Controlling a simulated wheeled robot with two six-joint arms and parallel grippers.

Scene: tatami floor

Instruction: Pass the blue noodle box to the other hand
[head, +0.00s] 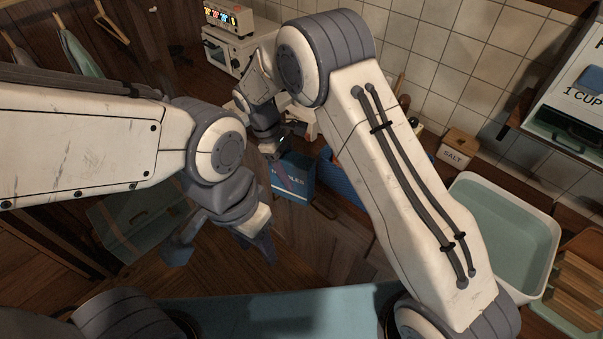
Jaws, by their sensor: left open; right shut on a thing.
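The blue noodle box (293,180) is near the middle of the head view, with part of its white lettering showing. My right gripper (270,153) comes down at the box's upper left edge and is shut on it. My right arm crosses in front and hides part of what lies behind. My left gripper (222,254) is below and to the left of the box, open and empty, its fingers spread apart. A gap shows between it and the box.
A pale green basin (505,225) and a salt box (458,148) are on the right. A white appliance (225,50) with a lit panel stands at the back left. A blue patterned thing (340,180) sits right of the noodle box. Brown wooden surface lies below the box.

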